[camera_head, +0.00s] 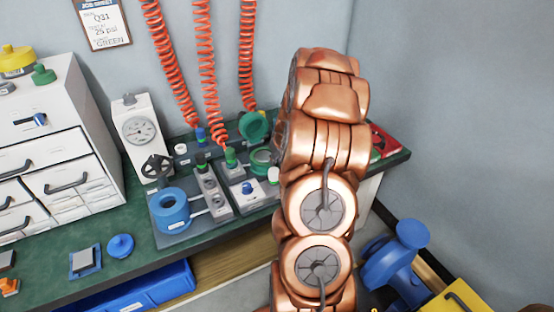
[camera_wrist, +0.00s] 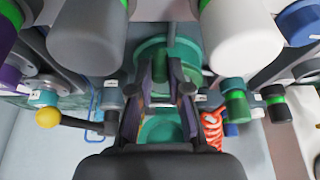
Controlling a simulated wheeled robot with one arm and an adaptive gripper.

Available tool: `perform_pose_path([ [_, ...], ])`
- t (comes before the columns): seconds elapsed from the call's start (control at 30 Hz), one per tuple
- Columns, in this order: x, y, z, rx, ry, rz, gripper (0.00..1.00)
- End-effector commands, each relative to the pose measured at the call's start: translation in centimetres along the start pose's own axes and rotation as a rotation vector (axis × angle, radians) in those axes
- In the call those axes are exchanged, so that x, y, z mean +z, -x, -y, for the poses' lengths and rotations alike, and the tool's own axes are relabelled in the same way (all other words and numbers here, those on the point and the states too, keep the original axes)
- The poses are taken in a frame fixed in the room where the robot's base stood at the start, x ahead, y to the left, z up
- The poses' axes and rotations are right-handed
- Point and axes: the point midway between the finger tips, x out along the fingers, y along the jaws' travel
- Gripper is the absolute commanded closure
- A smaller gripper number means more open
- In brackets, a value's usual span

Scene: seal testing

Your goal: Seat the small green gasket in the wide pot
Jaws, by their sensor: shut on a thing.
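My gripper (camera_wrist: 162,88) is shut in the middle of the wrist view, with a green thing partly showing between and behind its fingers; I cannot tell for sure that it is the small gasket. A wide teal-green round part (camera_wrist: 165,50) lies beyond the fingertips. Another green round surface (camera_wrist: 160,130) shows nearer, below the fingers. In the head view, my copper arm hides the gripper. Left of the arm are an upright green ring (camera_head: 254,125) and a green-rimmed round part (camera_head: 263,158). I cannot tell which is the wide pot.
A blue ring-shaped pot (camera_head: 172,209) and grey blocks with green and blue knobs stand on the green bench (camera_head: 120,270). Red coiled hoses (camera_head: 205,75) hang over them. A gauge (camera_head: 138,130) and white drawers (camera_head: 60,140) stand left. A blue valve-like object (camera_head: 395,255) is lower right.

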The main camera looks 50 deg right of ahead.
Motion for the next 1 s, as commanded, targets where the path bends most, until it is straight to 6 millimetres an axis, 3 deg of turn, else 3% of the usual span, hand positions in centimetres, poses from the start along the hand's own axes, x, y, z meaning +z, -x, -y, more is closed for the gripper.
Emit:
perform_pose_path([
  [0.07,0.1,-0.2,0.0,0.000,0.000,0.000,1.00],
  [0.1,0.1,-0.2,0.0,0.000,0.000,0.000,0.82],
  [0.37,0.1,-0.1,0.0,0.000,0.000,0.000,0.55],
  [0.77,0.1,0.1,0.0,0.000,-0.001,0.000,0.53],
  [1.0,0.1,1.7,0.0,-0.001,-0.001,0.000,0.53],
])
